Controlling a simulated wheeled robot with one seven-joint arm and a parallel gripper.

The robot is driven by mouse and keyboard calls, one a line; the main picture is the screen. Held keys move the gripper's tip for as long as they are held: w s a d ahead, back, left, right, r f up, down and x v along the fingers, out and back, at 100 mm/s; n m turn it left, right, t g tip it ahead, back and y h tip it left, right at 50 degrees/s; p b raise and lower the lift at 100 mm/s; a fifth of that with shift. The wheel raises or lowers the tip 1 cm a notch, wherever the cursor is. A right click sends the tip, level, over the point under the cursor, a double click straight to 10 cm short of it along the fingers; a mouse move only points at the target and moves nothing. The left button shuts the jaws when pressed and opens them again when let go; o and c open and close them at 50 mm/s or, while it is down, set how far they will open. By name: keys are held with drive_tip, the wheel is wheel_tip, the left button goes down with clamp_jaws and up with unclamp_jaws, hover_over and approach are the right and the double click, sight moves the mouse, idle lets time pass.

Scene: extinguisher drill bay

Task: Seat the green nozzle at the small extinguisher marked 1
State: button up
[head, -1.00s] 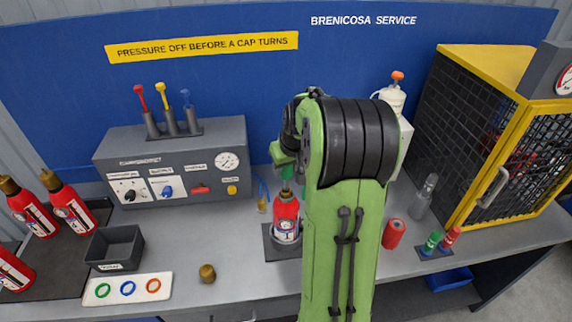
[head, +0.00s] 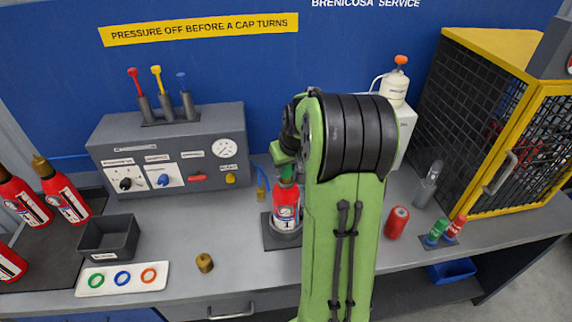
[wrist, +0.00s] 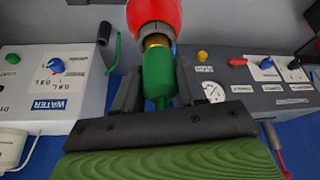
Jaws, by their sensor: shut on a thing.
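The small red extinguisher (head: 286,207) marked 1 stands upright in a dark square base (head: 280,240) on the bench, left of my arm. My gripper (head: 286,158) is above its top, partly hidden by my arm. It is shut on the green nozzle (head: 287,173). In the wrist view, the nozzle (wrist: 158,75) sits between the dark fingers of my gripper (wrist: 157,88). Its end meets the brass neck (wrist: 157,42) of the red extinguisher (wrist: 155,14), in line with it. I cannot tell how deep the nozzle sits on the neck.
A grey control panel (head: 175,165) stands behind to the left. A brass cap (head: 205,262), a tray of coloured rings (head: 103,281) and a dark bin (head: 109,238) are at the left. A red cylinder (head: 396,222) and a mesh cage (head: 475,125) are at the right.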

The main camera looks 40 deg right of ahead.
drive_tip(key=o, duration=1.2)
drive_tip(key=p+v, duration=0.1)
drive_tip(key=v, duration=1.4)
drive_tip(key=shift+r, duration=0.4)
